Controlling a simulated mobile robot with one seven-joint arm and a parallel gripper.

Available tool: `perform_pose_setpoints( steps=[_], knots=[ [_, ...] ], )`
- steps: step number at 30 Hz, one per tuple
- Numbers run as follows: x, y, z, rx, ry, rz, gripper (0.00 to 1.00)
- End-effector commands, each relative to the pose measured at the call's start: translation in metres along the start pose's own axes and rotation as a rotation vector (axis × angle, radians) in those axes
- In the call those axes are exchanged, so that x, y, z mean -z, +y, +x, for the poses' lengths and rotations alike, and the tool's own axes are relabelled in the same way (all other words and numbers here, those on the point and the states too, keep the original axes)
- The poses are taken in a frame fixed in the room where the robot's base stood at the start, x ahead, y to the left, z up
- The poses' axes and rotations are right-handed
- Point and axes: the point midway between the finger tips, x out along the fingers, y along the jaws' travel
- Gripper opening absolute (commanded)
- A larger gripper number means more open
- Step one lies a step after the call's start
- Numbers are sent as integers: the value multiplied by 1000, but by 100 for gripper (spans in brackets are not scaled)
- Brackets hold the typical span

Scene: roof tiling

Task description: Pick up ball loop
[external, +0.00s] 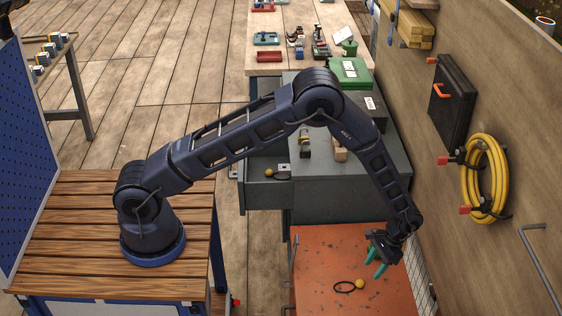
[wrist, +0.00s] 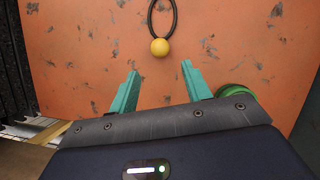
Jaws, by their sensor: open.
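The ball loop is a yellow ball (external: 359,284) with a dark cord loop (external: 343,287), lying on the orange surface near the bottom of the external view. In the wrist view the ball (wrist: 160,47) is at the upper middle, with the loop (wrist: 151,18) running up out of the picture. My gripper (external: 376,270) has teal fingers and is open and empty. It is above the orange surface, to the right of the ball in the external view. In the wrist view the gripper (wrist: 159,68) has its fingertips apart, with the ball just beyond the gap between them.
The orange worn surface (external: 320,250) is otherwise mostly clear. A grey cabinet with an open drawer (external: 262,190) holds another yellow ball (external: 269,173). A wall with a yellow hose (external: 470,180) stands at right.

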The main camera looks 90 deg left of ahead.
Motion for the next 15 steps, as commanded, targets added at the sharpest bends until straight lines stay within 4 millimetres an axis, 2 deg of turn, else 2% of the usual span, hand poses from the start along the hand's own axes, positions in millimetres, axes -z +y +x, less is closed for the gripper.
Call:
perform_pose_setpoints(
  steps=[3, 11, 15],
  knots=[
    [-1, 0, 15, 0, -2, 0, 48],
    [-3, -1, 32, 0, -3, 0, 48],
    [-5, -2, 50, 0, -3, 0, 48]
  ],
)
